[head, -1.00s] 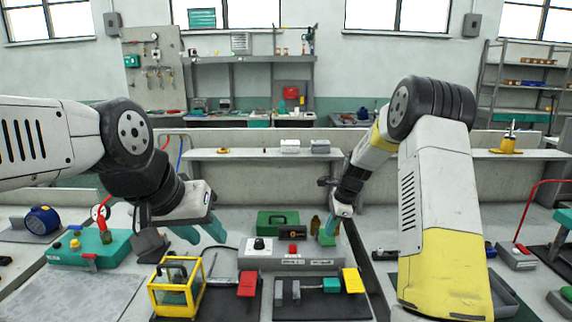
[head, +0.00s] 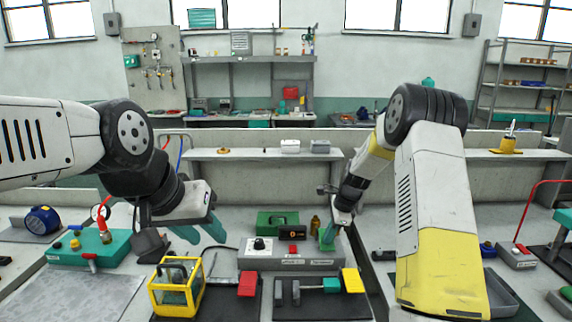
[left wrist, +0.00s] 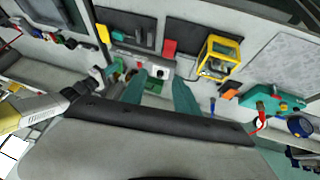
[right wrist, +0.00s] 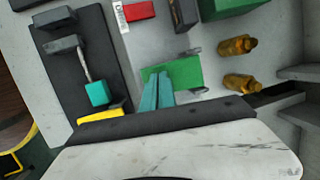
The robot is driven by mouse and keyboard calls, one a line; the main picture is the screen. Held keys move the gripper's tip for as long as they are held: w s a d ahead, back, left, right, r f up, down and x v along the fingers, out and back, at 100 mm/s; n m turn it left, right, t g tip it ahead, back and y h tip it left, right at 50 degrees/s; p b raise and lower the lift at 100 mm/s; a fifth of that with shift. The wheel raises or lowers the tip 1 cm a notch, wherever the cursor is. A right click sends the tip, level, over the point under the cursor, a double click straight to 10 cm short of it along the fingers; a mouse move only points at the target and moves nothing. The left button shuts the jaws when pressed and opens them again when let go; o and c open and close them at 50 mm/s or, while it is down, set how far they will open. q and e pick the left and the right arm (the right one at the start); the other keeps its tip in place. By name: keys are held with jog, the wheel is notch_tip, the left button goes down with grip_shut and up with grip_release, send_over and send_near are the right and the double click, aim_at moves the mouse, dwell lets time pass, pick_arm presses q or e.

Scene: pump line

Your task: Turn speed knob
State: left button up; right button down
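The speed knob (head: 259,243) is a black round knob on a white dial, on the left of a grey control box (head: 275,263). A red button (head: 293,249) and a small dark display (head: 294,233) are on the same box. My left gripper (head: 207,233) is left of the box, apart from the knob. In the left wrist view its teal fingers (left wrist: 160,92) are spread with nothing between them, and the knob (left wrist: 160,73) shows beyond. My right gripper (head: 328,240) is at the box's right end. In the right wrist view its fingers (right wrist: 158,90) are together, over a green block (right wrist: 184,72).
A yellow-framed unit (head: 176,287) and a red block (head: 247,284) stand in front of the box. A black mat (head: 320,306) carries a teal-and-metal fixture. A teal pump unit (head: 90,250) is at left.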

pick_arm(q)
jog(key=shift+o, duration=0.2)
jog(key=o, duration=0.3)
jog(key=n+g+y, duration=0.2)
jog(key=n+g, duration=0.3)
jog(key=g, duration=0.1)
send_over(259, 240)
notch_tip(259, 240, down, 16)
notch_tip(259, 240, down, 11)
jog(key=shift+f, duration=0.15)
